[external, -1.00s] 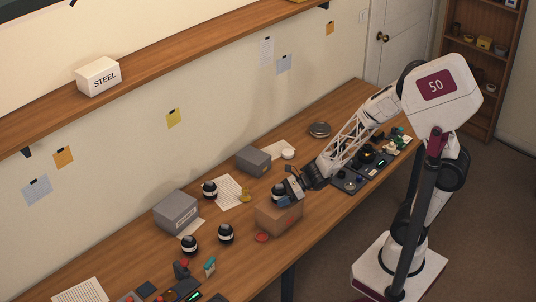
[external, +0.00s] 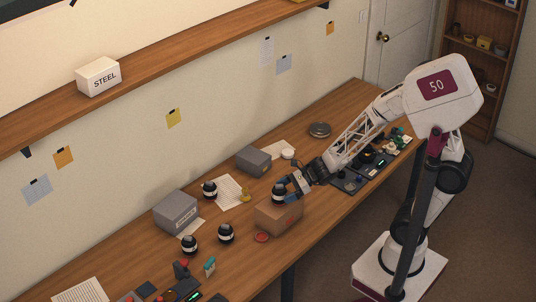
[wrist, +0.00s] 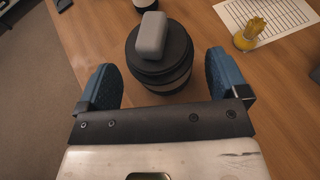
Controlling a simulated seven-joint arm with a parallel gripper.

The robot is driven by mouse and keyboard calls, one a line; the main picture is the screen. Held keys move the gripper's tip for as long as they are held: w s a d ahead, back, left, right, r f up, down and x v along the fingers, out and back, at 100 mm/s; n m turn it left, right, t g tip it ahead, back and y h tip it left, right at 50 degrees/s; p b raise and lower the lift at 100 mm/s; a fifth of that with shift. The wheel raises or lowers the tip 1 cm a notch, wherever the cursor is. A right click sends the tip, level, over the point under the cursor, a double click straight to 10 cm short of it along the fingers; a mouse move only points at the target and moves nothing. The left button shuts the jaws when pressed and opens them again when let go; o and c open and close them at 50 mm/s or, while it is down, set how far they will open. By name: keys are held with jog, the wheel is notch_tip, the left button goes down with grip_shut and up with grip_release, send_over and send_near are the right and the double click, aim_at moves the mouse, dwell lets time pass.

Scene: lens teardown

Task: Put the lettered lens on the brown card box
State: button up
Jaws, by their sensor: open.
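My gripper (external: 292,188) points down-left beside a black lens (external: 278,193) with a pale band, at the top of the brown card box (external: 281,216). I cannot tell whether this lens stands on the box or just behind it. In the wrist view my gripper's blue fingers (wrist: 164,82) are open, one on each side of the lens (wrist: 152,78); a small grey block (wrist: 151,36) lies on its top. Similar lenses are a left one (external: 190,245), a middle one (external: 226,233) and a back one (external: 209,190). I cannot read letters on any lens.
Two grey boxes (external: 177,212) (external: 253,160) stand toward the wall. A yellow piece (external: 245,194) rests by a printed sheet (external: 229,190). A red ring (external: 262,237) lies before the card box. Free table shows at the left of the lenses.

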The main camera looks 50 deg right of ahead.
jog(key=v, duration=0.9)
jog(key=shift+d+r, duration=0.1)
jog(key=shift+d, duration=0.05)
dwell(0.7)
jog(key=s+d+r+n+g+h, duration=0.3)
jog(key=s+r+n+g, duration=0.25)
jog(key=s+n, duration=0.55)
jog(key=s+d+r+n+h, duration=0.1)
jog(key=d+r+n+h, duration=0.3)
jog(key=d+n, duration=0.2)
jog(key=s+d+r+n+t+h, duration=0.1)
jog(key=s+d+r+n+h, duration=0.1)
jog(key=d+r+n+h, duration=0.2)
jog(key=d+n+h, duration=0.1)
jog(key=d+n, duration=0.1)
jog(key=shift+s+d+n, duration=0.25)
jog(key=shift+d+n, duration=0.15)
